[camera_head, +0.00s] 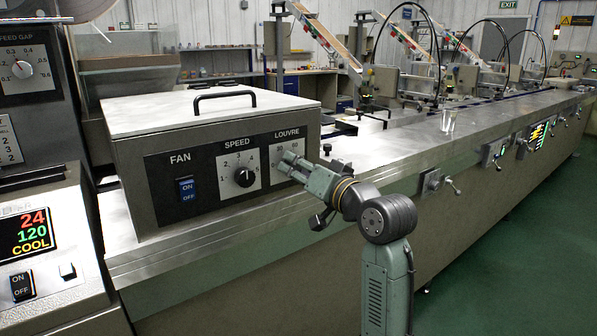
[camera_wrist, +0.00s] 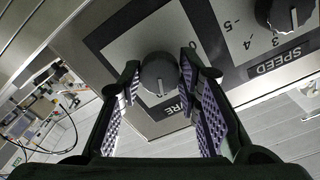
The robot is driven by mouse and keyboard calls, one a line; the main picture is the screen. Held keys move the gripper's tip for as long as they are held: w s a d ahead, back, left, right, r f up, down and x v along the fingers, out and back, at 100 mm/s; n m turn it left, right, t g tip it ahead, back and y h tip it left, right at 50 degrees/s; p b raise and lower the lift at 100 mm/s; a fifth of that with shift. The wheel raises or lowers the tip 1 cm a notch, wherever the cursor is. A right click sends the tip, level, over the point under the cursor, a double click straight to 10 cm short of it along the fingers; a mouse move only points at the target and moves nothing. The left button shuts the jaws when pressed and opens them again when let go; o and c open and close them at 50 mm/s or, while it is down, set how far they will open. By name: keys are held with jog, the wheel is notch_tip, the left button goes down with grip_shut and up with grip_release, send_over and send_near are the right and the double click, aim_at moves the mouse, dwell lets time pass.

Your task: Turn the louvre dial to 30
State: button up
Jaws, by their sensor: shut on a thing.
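The louvre dial (camera_wrist: 159,75) is a dark round knob on a pale scale plate. In the wrist view it sits between the fingertips of my gripper (camera_wrist: 160,82), which is shut on it. Its white pointer line points down in that view, roughly toward the partly covered LOUVRE label. Most scale marks are hidden by the fingers, and the reading cannot be told. In the head view, my gripper (camera_head: 288,164) reaches the louvre plate (camera_head: 287,143) from the right and covers the dial.
The box has a lid handle (camera_head: 224,97). A long metal conveyor bench (camera_head: 440,135) runs to the right, with a clear cup (camera_head: 448,120) on it.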

jog(key=n+b, duration=0.3)
jog(key=n, duration=0.2)
jog(key=shift+f+b, duration=0.2)
jog(key=shift+b, duration=0.15)
jog(key=n+b, duration=0.3)
jog(key=n, duration=0.2)
jog(key=shift+r, duration=0.1)
jog(key=shift+n, duration=0.4)
jog(key=o, duration=1.1)
jog(key=shift+d, duration=0.1)
jog(key=shift+o, duration=0.2)
jog(key=v, duration=1.2)
